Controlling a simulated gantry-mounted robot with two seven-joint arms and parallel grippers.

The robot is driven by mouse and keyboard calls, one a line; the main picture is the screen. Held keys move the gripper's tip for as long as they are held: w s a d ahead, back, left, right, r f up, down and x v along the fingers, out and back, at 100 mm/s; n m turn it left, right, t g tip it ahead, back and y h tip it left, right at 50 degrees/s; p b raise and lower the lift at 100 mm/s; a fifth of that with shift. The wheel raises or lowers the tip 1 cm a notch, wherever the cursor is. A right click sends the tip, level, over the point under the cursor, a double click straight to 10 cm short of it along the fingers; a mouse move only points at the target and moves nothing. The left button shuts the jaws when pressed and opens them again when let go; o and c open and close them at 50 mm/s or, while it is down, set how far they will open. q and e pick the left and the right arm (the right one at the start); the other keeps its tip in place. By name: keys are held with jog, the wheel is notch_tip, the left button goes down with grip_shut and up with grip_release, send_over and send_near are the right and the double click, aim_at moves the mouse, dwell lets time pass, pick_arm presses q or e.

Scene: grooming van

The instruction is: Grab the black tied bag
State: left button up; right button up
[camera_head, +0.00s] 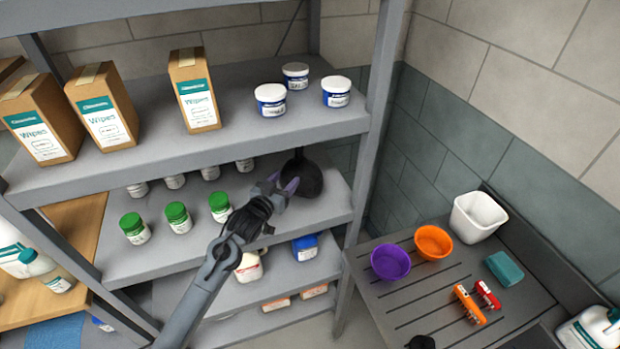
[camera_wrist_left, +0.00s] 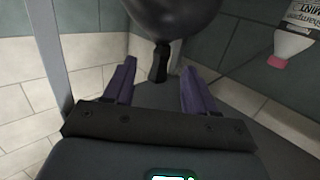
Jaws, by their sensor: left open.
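The black tied bag (camera_head: 306,177) sits on the middle shelf near its right end, round at the bottom with a narrow tied neck pointing up. My left gripper (camera_head: 282,183) is open and empty, with its purple fingers close to the bag's left side. In the left wrist view the picture is turned over, so the bag (camera_wrist_left: 174,18) hangs from the top edge. Its tied neck (camera_wrist_left: 160,62) shows between the two open fingertips (camera_wrist_left: 158,70). I cannot tell whether the fingers touch the neck.
Green-lidded jars (camera_head: 177,217) stand left of my gripper on the same shelf. The upper shelf (camera_head: 245,125) lies just above, carrying boxes and white-lidded tubs. A grey shelf post (camera_head: 372,125) stands right of the bag. A slatted counter (camera_head: 395,305) with bowls is at right.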

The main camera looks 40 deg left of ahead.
aim_at(297, 156)
pick_arm(q)
jog(key=w, duration=0.4)
jog(key=w+a+r+b, duration=0.1)
jog(key=w, duration=0.1)
jog(key=shift+w, duration=0.15)
jog(key=w, duration=0.1)
jog(key=w+a, duration=0.1)
jog(key=w, duration=0.2)
jog(key=shift+a+r, duration=0.3)
jog(key=shift+w, duration=0.55)
jog(key=shift+f, duration=0.1)
grip_shut()
